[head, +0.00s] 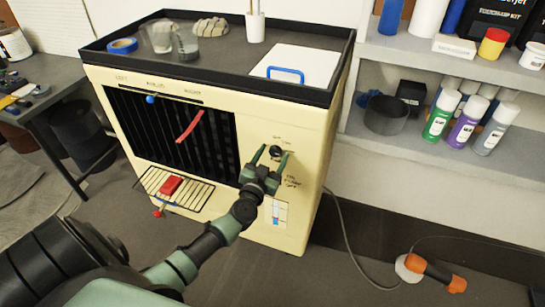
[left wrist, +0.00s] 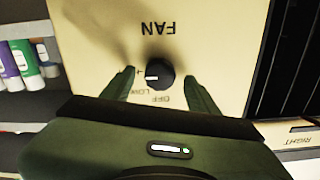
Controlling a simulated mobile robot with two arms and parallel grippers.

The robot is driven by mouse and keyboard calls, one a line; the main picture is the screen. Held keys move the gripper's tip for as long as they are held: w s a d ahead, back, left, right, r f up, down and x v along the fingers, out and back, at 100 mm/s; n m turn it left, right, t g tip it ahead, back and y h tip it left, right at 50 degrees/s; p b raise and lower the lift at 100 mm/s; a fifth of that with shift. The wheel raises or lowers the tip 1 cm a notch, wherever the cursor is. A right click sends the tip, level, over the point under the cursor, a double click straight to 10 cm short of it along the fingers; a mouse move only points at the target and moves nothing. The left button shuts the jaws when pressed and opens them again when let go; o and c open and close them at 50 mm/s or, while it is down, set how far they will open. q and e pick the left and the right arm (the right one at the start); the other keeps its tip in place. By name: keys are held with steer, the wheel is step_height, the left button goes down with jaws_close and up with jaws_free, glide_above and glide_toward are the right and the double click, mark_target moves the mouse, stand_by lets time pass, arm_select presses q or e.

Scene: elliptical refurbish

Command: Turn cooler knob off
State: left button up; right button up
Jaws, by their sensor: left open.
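The cooler (head: 318,125) is a cream box with a black grille on its front. Its round black fan knob (head: 276,150) is on the front panel, right of the grille. In the left wrist view the knob (left wrist: 161,75) shows upside down with its labels: FAN, OFF and LOW. The knob's white mark points left in that view, not at OFF. My left gripper (head: 270,157) is open in front of the knob. Its fingers (left wrist: 158,82) lie on either side of the knob, with gaps; I cannot tell how deep they reach. My right gripper is not in view.
The cooler's black top tray (head: 225,72) holds blue tape, cups, a white board and a white holder. A red strip (head: 190,126) hangs at the grille. Shelves (head: 440,152) with spray cans stand right. A cable and orange plug (head: 435,272) lie on the floor.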

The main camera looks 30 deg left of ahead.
arm_select(q)
jaws_close()
steer(key=shift+n, duration=0.4)
steer(key=n+p, duration=0.1)
steer(key=n, duration=0.5)
steer(key=shift+f+n, duration=0.1)
steer(key=shift+n, duration=0.2)
steer(key=n, duration=0.5)
steer(key=shift+a+f+n+b, duration=0.1)
steer(key=shift+n+b, duration=0.2)
steer(key=shift+b, duration=0.05)
steer(key=n+b, duration=0.1)
steer(key=n, duration=0.3)
steer(key=shift+n, duration=0.4)
